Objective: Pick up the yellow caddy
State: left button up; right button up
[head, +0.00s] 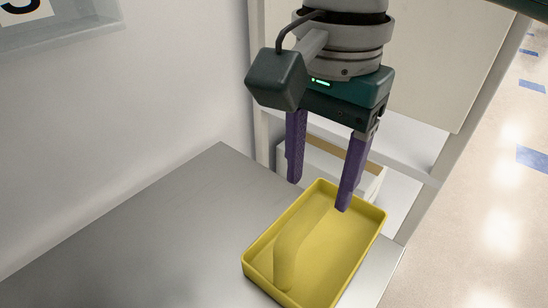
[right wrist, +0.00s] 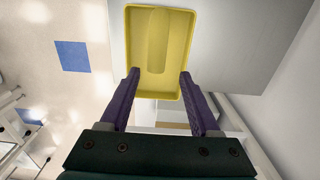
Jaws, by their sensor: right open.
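The yellow caddy (head: 335,252) is a shallow rectangular tray with a raised rounded ridge along its middle. It sits near the corner of a grey metal table. It also shows at the top of the right wrist view (right wrist: 177,52). My right gripper (head: 319,196) is open, with two purple fingers pointing down at the caddy's far end. In the right wrist view the fingertips (right wrist: 158,74) lie on either side of the caddy's near end. I cannot tell whether they touch it. Nothing shows between the fingers except the caddy. My left gripper is not in view.
The grey metal table (head: 150,235) is bare to the left of the caddy. A white wall stands behind it. A white shelf frame (head: 405,160) with a light bin stands beyond the caddy. Speckled floor with blue marks (head: 533,158) lies at the right.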

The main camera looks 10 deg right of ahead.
jog(key=f, duration=0.7)
jog(key=shift+s+d+b, duration=0.15)
jog(key=shift+s+b, duration=0.15)
jog(key=shift+c, duration=0.3)
jog(key=shift+r, duration=0.1)
grip_shut()
dwell(0.6)
